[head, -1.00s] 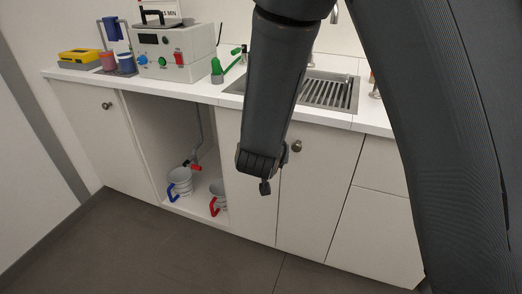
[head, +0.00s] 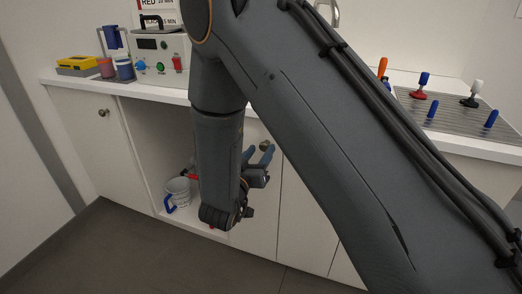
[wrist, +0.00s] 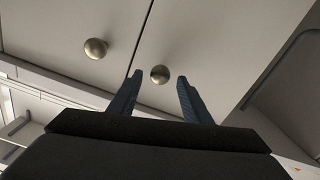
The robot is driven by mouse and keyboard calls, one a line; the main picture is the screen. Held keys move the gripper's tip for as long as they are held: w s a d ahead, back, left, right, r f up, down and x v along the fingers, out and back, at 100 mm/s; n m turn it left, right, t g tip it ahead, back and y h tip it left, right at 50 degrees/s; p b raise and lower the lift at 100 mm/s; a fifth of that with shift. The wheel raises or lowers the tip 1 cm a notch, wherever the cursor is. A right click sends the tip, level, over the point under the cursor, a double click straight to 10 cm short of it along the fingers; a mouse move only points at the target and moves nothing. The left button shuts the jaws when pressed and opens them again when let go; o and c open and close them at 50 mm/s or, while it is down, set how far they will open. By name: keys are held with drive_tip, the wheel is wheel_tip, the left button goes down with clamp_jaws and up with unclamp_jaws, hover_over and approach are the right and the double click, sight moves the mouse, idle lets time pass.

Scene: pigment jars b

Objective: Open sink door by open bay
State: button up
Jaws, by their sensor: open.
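The sink door by the open bay (head: 262,225) is a pale, closed panel just right of the bay. Its round brass knob (head: 264,145) shows just above my gripper (head: 258,157) in the head view. In the wrist view this knob (wrist: 160,74) appears between the two fingertips of my gripper (wrist: 159,85), with space on both sides. The fingers are open and hold nothing. I cannot tell how far the knob is from the tips. My arm hides part of the door and bay in the head view.
The neighbouring door's knob (wrist: 95,48) is close, across a narrow seam. The open bay holds a white bucket (head: 178,190) with a blue handle. The floor in front is clear.

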drive_tip(key=shift+x, duration=0.85)
clamp_jaws()
drive_tip(key=shift+s, duration=0.1)
